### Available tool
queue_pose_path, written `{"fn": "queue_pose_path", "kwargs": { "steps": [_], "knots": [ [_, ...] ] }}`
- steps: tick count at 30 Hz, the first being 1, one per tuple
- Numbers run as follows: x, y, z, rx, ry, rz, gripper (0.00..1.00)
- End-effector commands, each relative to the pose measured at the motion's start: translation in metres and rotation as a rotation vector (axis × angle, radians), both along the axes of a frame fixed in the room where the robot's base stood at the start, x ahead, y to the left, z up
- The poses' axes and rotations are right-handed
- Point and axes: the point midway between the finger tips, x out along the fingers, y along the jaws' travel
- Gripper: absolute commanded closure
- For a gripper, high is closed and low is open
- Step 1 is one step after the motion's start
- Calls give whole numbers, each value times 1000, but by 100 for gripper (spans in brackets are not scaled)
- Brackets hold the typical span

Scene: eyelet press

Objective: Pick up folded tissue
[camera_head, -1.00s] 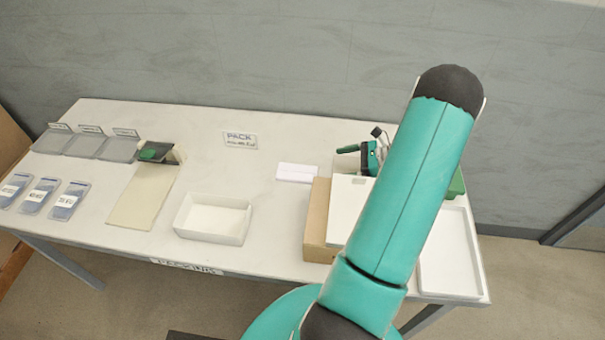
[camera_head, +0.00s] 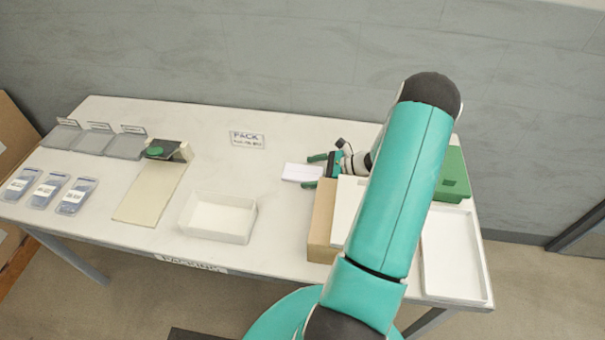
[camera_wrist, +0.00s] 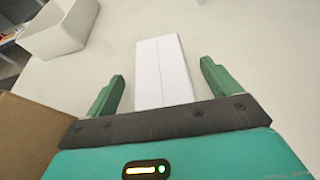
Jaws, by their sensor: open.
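The folded tissue (camera_head: 300,173) is a flat white rectangle lying on the table behind the cardboard box. In the wrist view the folded tissue (camera_wrist: 163,70) shows a lengthwise crease and lies between and ahead of the two green fingers. My gripper (camera_head: 314,170) is open, with one finger toward each long side of the tissue. In the wrist view my gripper (camera_wrist: 162,82) is empty, and its palm edge covers the tissue's near end. I cannot tell how high the fingers are above the table.
A white open tray (camera_head: 219,217) stands left of a brown cardboard box (camera_head: 321,220). A green bin (camera_head: 453,176) and a shallow white tray (camera_head: 452,255) are at the right. A sign (camera_head: 247,139) stands behind. The table (camera_head: 240,175) is clear between sign and tray.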

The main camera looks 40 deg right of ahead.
Motion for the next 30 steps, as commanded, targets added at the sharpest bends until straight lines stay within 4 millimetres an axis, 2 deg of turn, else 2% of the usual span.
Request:
{"fn": "queue_pose_path", "kwargs": {
  "steps": [3,9,17,25,30],
  "knots": [
    [9,7,-4,-1,-2,2,11],
    [10,7,-4,-1,-1,1,11],
    [10,7,-4,-1,-1,1,58],
    [10,7,-3,-1,-1,1,58],
    [10,7,14,-3,-2,2,58]
  ]
}}
